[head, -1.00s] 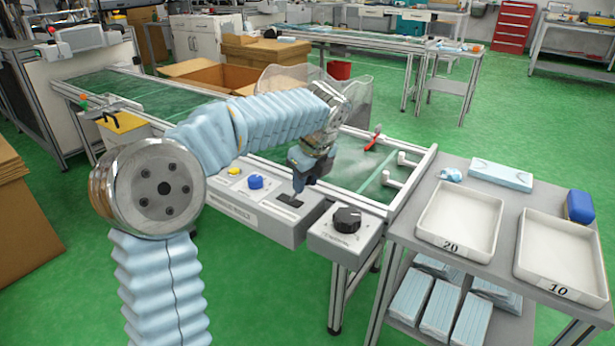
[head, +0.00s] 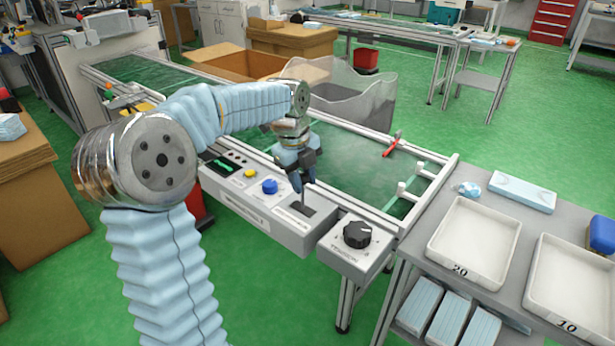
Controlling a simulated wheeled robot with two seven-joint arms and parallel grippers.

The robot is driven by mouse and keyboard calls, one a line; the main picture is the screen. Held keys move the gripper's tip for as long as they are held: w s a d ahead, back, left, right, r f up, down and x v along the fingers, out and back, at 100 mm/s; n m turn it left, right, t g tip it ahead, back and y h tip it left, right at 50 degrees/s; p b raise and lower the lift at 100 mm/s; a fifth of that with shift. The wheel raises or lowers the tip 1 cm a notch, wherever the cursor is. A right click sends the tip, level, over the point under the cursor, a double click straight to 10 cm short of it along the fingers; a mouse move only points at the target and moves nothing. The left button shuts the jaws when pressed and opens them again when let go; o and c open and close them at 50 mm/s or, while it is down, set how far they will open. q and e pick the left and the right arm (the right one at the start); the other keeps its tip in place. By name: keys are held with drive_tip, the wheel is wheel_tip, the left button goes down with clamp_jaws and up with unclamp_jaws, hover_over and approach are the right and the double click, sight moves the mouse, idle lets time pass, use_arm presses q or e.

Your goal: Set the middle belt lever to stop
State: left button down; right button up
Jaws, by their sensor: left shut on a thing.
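The control box (head: 262,213) stands at the near side of the belt (head: 350,170). A lever (head: 304,200) shows as a short dark piece at a dark slot plate near the right end of the box top. My left gripper (head: 302,184) points down over this slot and is shut on the lever. The fingers hide most of the lever, so its exact setting cannot be read. My right gripper is not in view.
A blue knob (head: 269,187) and a yellow button (head: 250,173) sit left of the lever. A black dial (head: 357,234) is on a separate box to the right. A red handle (head: 392,144) stands on the belt frame. White trays (head: 474,242) lie on the right table.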

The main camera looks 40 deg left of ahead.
use_arm(q)
drive_tip(key=shift+a, duration=0.2)
drive_tip(key=c, duration=0.9)
unclamp_jaws()
drive_tip(key=shift+o, duration=0.2)
drive_tip(key=shift+r, duration=0.1)
wheel_tip(320, 180, up, 13)
drive_tip(key=s+p, duration=0.1)
drive_tip(key=s, duration=0.1)
drive_tip(key=shift+a+r+p, duration=0.2)
drive_tip(key=shift+a+p, duration=0.1)
drive_tip(key=shift+a, duration=0.1)
drive_tip(key=shift+s, duration=0.1)
